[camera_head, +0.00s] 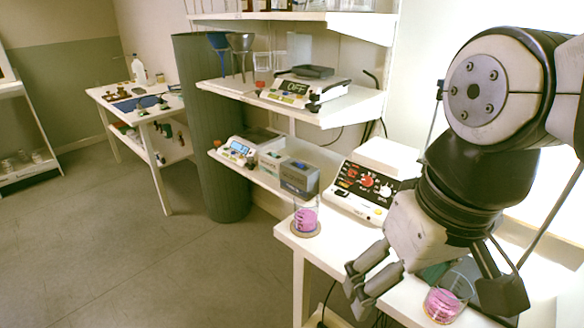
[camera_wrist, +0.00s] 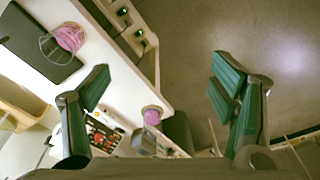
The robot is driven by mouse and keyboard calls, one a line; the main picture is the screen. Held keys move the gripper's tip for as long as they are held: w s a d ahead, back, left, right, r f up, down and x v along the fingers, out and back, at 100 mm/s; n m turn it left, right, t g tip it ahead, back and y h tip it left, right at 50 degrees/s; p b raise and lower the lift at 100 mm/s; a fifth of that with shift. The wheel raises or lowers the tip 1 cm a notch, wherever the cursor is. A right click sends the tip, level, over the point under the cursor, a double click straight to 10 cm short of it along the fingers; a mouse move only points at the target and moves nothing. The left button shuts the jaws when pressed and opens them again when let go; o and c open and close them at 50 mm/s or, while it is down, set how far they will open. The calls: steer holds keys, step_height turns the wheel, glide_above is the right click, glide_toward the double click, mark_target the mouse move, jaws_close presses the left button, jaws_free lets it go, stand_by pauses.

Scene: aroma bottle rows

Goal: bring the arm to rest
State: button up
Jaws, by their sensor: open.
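My gripper (camera_head: 432,290) is at the lower right of the head view, pointing down over the white bench (camera_head: 400,302). In the wrist view my gripper (camera_wrist: 161,70) has its two green-padded fingers spread wide, with nothing held between them. The left finger shows against the bench and the right one against the floor. A glass beaker with pink contents (camera_head: 445,304) is close to the fingers in the head view; whether they touch cannot be told. The wrist view shows a pink-filled beaker (camera_wrist: 70,38) left of the fingers, apart from them.
Another pink-filled beaker (camera_head: 305,220) stands on a round coaster at the bench's left end. A white device with knobs (camera_head: 362,190) is behind it. Shelves with instruments (camera_head: 290,95) and a grey-green column (camera_head: 205,130) stand further back. The floor (camera_head: 130,250) at left is clear.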

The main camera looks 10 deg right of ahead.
steer(key=s, duration=0.2)
steer(key=s+f, duration=0.1)
steer(key=shift+s+d, duration=0.15)
steer(key=shift+s, duration=0.2)
steer(key=shift+r, duration=0.1)
step_height(320, 180, up, 14)
steer(key=t+p, duration=0.2)
steer(key=p, duration=1)
steer(key=shift+d, duration=0.2)
steer(key=shift+w, duration=0.15)
stand_by(0.3)
